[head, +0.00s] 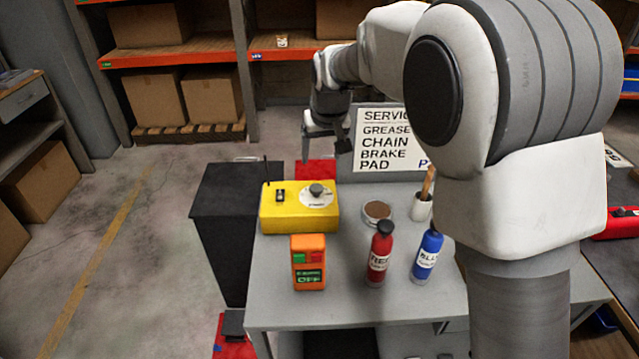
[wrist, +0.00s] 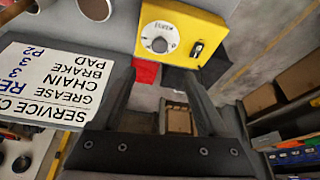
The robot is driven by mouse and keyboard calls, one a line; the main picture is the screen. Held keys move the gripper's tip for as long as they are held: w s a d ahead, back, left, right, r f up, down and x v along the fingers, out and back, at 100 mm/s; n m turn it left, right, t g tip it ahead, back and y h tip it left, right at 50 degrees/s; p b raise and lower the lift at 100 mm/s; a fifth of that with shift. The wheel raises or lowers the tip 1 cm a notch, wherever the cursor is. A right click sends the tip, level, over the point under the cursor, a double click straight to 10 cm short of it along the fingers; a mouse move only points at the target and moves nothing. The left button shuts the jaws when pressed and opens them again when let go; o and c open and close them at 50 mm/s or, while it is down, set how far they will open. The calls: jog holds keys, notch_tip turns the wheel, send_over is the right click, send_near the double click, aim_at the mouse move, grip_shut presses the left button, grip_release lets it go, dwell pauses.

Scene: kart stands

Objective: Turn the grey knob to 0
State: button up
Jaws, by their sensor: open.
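The grey knob (head: 316,190) sits on a white dial on top of a yellow box (head: 285,215), near the left end of the grey table. In the wrist view the knob (wrist: 160,45) is at the upper middle, on the white dial of the yellow box (wrist: 210,30). The dial's marks are too small to read. My gripper (head: 325,155) is open and empty, in the air behind and above the box. Its fingers also show in the wrist view (wrist: 165,90), apart from the knob.
A black switch (head: 280,195) is beside the dial. An orange device (head: 308,262), a red bottle (head: 380,255), a blue bottle (head: 427,255), a brown-filled dish (head: 377,211) and a white cup (head: 421,208) stand on the table. A service sign (head: 388,140) stands behind.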

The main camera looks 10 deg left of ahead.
aim_at(317, 188)
jog(key=x, duration=1.4)
jog(key=shift+w+a+f, duration=0.1)
jog(key=shift+f, duration=0.3)
jog(key=shift+c, duration=0.3)
grip_shut()
